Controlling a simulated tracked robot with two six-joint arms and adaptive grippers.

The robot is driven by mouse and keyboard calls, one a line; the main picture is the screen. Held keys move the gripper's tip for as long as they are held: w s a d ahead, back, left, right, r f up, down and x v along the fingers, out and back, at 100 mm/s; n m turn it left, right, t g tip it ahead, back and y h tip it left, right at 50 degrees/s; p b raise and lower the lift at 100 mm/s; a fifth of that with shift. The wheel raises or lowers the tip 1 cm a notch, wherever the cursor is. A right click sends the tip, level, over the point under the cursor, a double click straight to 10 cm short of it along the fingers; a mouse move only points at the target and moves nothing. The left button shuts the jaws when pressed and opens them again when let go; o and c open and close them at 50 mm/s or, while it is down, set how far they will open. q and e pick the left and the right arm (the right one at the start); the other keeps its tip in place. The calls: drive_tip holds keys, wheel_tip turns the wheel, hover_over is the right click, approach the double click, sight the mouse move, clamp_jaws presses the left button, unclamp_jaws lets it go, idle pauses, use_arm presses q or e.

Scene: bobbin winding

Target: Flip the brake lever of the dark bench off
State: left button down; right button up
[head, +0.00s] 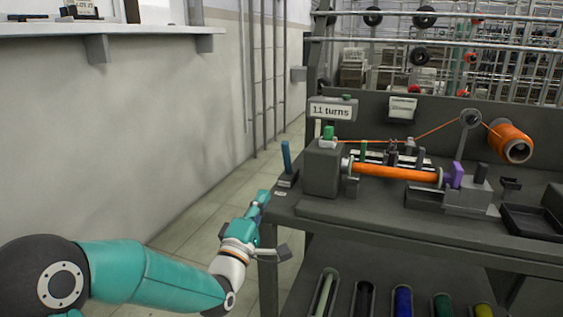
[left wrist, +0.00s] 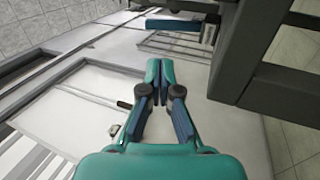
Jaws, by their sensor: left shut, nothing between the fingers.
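The dark bench (head: 420,232) stands on the right in the head view. An upright blue lever (head: 286,157), apparently the brake lever, stands on a small dark base at the bench's left end. A blue bar, apparently the same lever (left wrist: 176,23), shows near the top of the left wrist view. My left gripper (head: 262,197) is shut and empty, beside the bench's left edge and below the lever, apart from it. Its closed fingers also show in the left wrist view (left wrist: 159,68). My right gripper is not in view.
The winder carries an orange bobbin (head: 395,173) beside its grey headstock (head: 322,170), with an "11 turns" display (head: 332,110) above. An orange spool (head: 511,142) sits at the right. The floor left of the bench is free. A wall shelf (head: 100,30) is at upper left.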

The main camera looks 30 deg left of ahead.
sight(285, 153)
use_arm(q)
drive_tip(key=x, duration=1.3)
drive_tip(key=shift+w+r, duration=0.1)
drive_tip(key=shift+w, duration=0.15)
drive_tip(key=shift+p, duration=0.3)
